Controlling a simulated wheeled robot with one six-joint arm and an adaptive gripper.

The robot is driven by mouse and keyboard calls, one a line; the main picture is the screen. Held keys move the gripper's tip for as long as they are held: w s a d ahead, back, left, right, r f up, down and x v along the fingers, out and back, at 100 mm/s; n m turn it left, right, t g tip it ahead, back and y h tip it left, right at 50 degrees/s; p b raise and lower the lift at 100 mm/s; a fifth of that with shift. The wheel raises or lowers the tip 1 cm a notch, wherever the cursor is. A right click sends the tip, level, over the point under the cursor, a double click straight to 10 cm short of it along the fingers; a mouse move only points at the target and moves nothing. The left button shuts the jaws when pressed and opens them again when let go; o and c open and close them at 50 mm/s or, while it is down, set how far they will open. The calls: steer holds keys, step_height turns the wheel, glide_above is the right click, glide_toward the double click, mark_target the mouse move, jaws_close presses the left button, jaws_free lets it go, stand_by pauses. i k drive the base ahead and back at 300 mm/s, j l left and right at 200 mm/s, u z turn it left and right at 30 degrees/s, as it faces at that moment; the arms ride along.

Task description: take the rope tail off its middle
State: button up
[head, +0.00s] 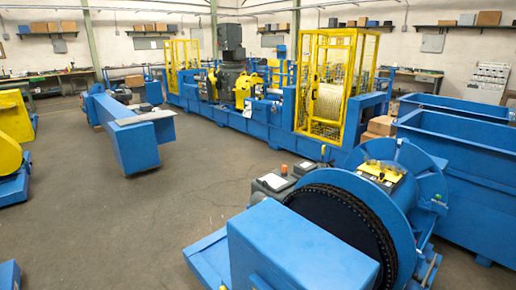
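I cannot make out a rope tail in the head view. The large blue winch drum (408,195) stands at the front right, with a yellow-edged piece (380,172) on its top. A dark chain ring (335,215) runs round the drum's near side. Pale wound material that looks like rope (326,104) shows inside a yellow cage (358,75) farther back. My gripper is not in view.
A blue box-shaped housing (295,250) stands at the front, before the chain ring. Blue open bins (465,150) fill the right side. A long blue beam (133,145) stands at left. The grey floor (150,215) between is clear.

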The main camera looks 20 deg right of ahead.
mark_target(424, 283)
steer(key=l+u, duration=0.15)
steer(key=l, duration=0.55)
steer(key=l+u, duration=0.1)
steer(key=l, duration=0.6)
steer(key=k+l+u, duration=0.15)
steer(key=l, duration=0.55)
steer(key=l+u, duration=0.1)
steer(key=l, duration=0.6)
steer(key=i+l, duration=0.15)
steer(key=l, duration=0.3)
steer(key=i+l+u, duration=0.1)
steer(key=l, duration=0.4)
steer(key=i+l+u, duration=0.1)
steer(key=l, duration=0.35)
steer(key=i+l, duration=0.15)
steer(key=l, duration=0.35)
